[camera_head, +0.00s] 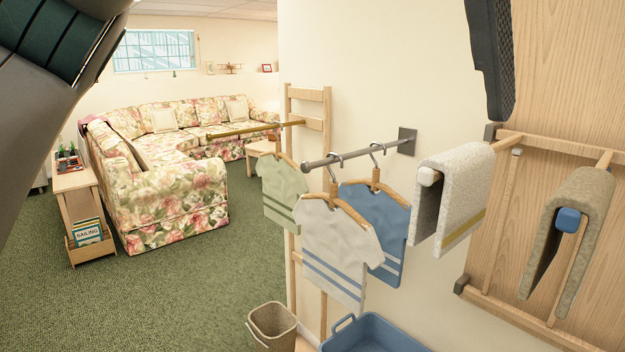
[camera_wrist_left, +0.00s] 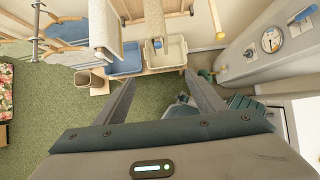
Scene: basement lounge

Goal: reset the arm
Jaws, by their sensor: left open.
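My left gripper (camera_wrist_left: 160,80) shows in the left wrist view. Its two fingers are spread wide apart, with nothing between them. Beyond the fingertips lie a blue tub (camera_wrist_left: 126,62) and a beige tub (camera_wrist_left: 166,54), apart from the fingers. In the head view only a link of my left arm fills the upper left corner, and its gripper is out of that frame. My right gripper is in neither view.
Small shirts, including a white one (camera_head: 335,245) and a blue one (camera_head: 377,215), hang on a wall rail (camera_head: 350,157). Towels hang at right, one grey-white (camera_head: 465,185). A bin (camera_head: 272,325) and blue tub (camera_head: 372,335) stand below. Green carpet (camera_head: 190,290) is open before the floral sofa (camera_head: 165,205).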

